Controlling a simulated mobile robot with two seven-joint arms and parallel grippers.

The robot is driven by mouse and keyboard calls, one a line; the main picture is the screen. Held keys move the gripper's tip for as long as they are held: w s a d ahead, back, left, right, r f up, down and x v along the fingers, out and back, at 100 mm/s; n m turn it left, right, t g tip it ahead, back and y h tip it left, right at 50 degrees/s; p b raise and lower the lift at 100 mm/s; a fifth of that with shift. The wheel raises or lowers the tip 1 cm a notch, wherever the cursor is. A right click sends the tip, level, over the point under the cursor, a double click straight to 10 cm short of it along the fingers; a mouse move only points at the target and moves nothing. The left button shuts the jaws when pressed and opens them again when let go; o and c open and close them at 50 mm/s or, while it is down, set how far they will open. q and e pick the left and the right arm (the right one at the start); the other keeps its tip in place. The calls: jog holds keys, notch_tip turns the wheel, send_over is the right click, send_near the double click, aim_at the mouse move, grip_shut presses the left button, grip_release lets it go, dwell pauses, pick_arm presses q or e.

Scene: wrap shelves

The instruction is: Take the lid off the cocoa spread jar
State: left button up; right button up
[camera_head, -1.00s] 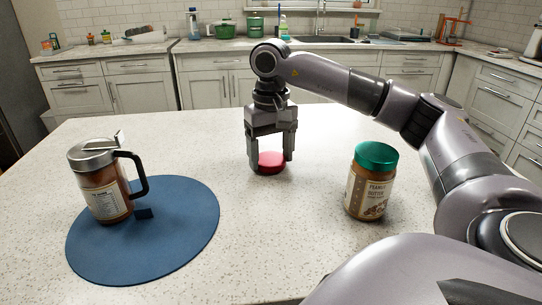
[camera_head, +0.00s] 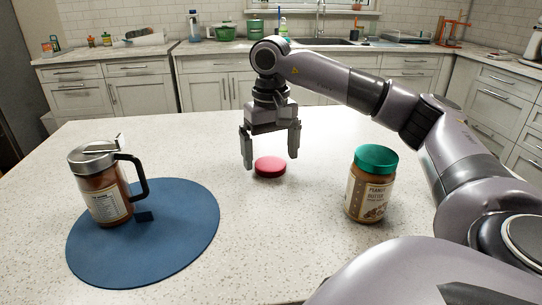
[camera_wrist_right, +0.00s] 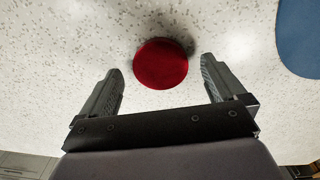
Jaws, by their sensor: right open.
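A round red lid (camera_head: 270,167) lies flat on the pale counter, with no jar under it; it also shows in the right wrist view (camera_wrist_right: 160,63). My right gripper (camera_head: 271,163) is open just above and around the lid, its fingers apart from it. In the right wrist view the lid sits ahead of and between the spread fingers (camera_wrist_right: 160,80). A brown-filled jar-like container (camera_head: 104,190) with a silver top and a black handle stands upright at the left; its label is too small to read, so I cannot tell whether it is the cocoa spread jar. My left gripper is not in view.
The container stands on a round blue mat (camera_head: 185,235). A peanut butter jar (camera_head: 368,195) with a green lid stands upright right of my gripper, near my right arm. The counter (camera_head: 270,240) in front is clear. Cabinets and a sink are behind.

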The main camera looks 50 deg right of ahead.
aim_at(271, 164)
pick_arm(q)
jog(key=p, duration=0.1)
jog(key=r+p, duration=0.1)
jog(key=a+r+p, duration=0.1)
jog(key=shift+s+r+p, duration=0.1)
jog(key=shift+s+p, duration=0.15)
jog(key=shift+p, duration=0.15)
pick_arm(e)
notch_tip(271, 164, up, 11)
jog(key=shift+f, duration=0.15)
